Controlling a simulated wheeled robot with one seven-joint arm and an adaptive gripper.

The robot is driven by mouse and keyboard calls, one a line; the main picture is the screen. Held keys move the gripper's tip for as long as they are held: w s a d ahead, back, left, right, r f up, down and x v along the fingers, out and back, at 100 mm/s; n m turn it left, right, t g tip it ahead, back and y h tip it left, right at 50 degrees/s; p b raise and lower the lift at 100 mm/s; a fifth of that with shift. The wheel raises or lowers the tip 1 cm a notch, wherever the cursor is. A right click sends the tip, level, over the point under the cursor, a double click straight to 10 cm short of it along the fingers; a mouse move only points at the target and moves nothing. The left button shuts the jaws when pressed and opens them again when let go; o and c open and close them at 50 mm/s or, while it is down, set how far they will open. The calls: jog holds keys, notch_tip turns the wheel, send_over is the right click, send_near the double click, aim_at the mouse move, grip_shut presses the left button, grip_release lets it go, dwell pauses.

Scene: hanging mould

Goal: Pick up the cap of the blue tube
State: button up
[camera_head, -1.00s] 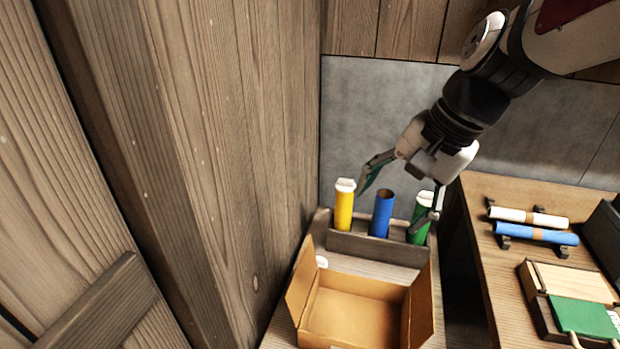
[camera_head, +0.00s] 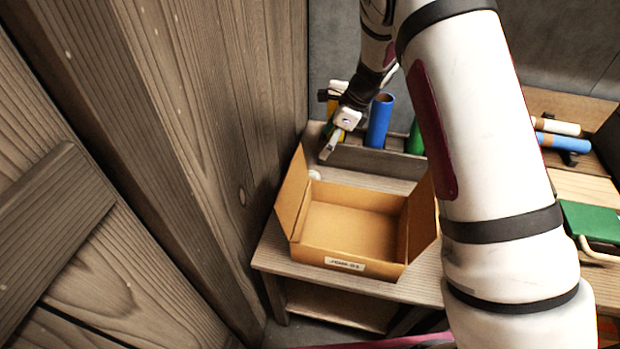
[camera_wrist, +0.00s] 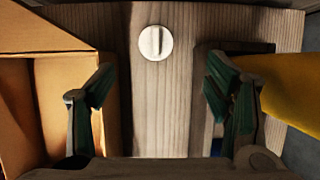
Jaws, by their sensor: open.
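The cap (camera_wrist: 155,42) is a white disc with a raised bar across it, lying on the wooden surface at the top middle of the wrist view. In the head view the cap (camera_head: 314,174) shows as a small white spot between the rack and the cardboard box. The blue tube (camera_head: 379,121) stands in the rack with its top uncapped. My gripper (camera_wrist: 160,88) is open and empty, pointing down over the surface. The cap appears beyond its fingertips, in line with the gap between them. In the head view my gripper (camera_head: 333,142) is at the rack's left end.
An open cardboard box (camera_head: 350,221) stands in front of the cap and at left in the wrist view. The yellow tube (camera_wrist: 292,88) is close to my right finger in the wrist view. The green tube (camera_head: 414,139) is partly hidden by my arm. A wooden wall (camera_head: 215,110) rises at left.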

jog(key=b, duration=0.1)
send_near(311, 172)
jog(key=x, duration=0.5)
jog(key=shift+w+a, duration=0.1)
jog(key=shift+w, duration=0.3)
jog(key=shift+s+b+x, duration=0.15)
jog(key=shift+b+x, duration=0.2)
jog(key=shift+x, duration=0.95)
jog(key=shift+s+b+x, duration=0.15)
jog(key=shift+b+x, duration=0.2)
jog(key=shift+x, duration=0.95)
jog(key=c, duration=0.8)
